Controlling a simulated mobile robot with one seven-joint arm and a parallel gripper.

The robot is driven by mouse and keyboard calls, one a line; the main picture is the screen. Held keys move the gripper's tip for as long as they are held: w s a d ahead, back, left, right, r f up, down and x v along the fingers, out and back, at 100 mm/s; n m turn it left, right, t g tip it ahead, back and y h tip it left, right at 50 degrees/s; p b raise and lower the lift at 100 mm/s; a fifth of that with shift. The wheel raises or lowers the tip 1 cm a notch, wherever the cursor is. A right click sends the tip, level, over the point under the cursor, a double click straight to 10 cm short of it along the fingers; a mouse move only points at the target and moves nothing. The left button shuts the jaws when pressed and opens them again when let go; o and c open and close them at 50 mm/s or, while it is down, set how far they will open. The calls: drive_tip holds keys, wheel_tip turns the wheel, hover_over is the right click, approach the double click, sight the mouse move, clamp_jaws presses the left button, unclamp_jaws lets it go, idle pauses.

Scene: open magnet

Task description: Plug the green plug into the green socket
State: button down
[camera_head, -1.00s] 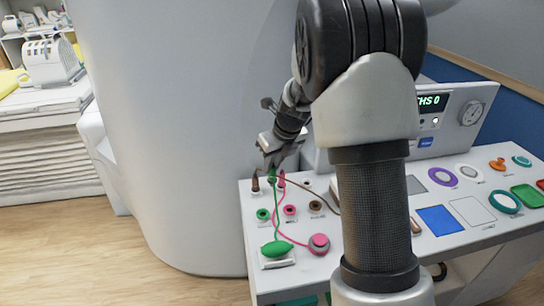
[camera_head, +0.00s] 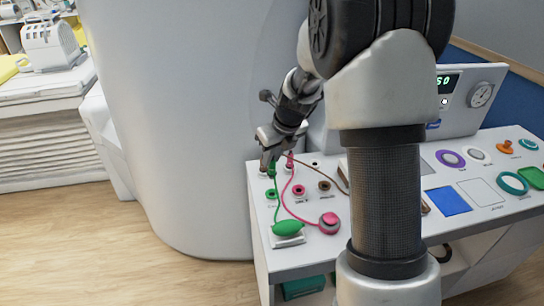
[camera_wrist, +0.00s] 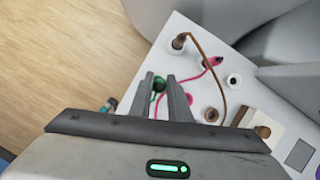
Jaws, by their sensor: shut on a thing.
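My gripper (camera_head: 268,155) is shut on the green plug (camera_head: 271,170), just above the panel's left end. In the wrist view the fingers (camera_wrist: 164,88) stand on both sides of a green part (camera_wrist: 158,84); I cannot tell there how much is plug and how much socket. The green socket (camera_head: 271,193) lies in front of and below the plug in the head view, apart from it. A green cord runs from the plug to a green bulb (camera_head: 288,228) on a white pad.
A pink socket (camera_head: 298,190) and a brown socket (camera_head: 324,186) sit right of the green one. A pink plug (camera_head: 290,160) and a brown plug (camera_wrist: 178,42) stand upright behind. Pink and brown cords cross the panel. The large white machine wall is close on the left.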

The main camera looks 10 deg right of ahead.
sight(274, 173)
wheel_tip(274, 173, down, 4)
drive_tip(key=b, duration=0.3)
drive_tip(key=shift+f+b, duration=0.3)
drive_tip(key=shift+f, duration=0.45)
drive_tip(key=shift+f+b, duration=0.7)
drive_tip(key=shift+f, duration=0.75)
drive_tip(key=c, duration=1.6)
unclamp_jaws()
drive_tip(key=shift+r, duration=0.15)
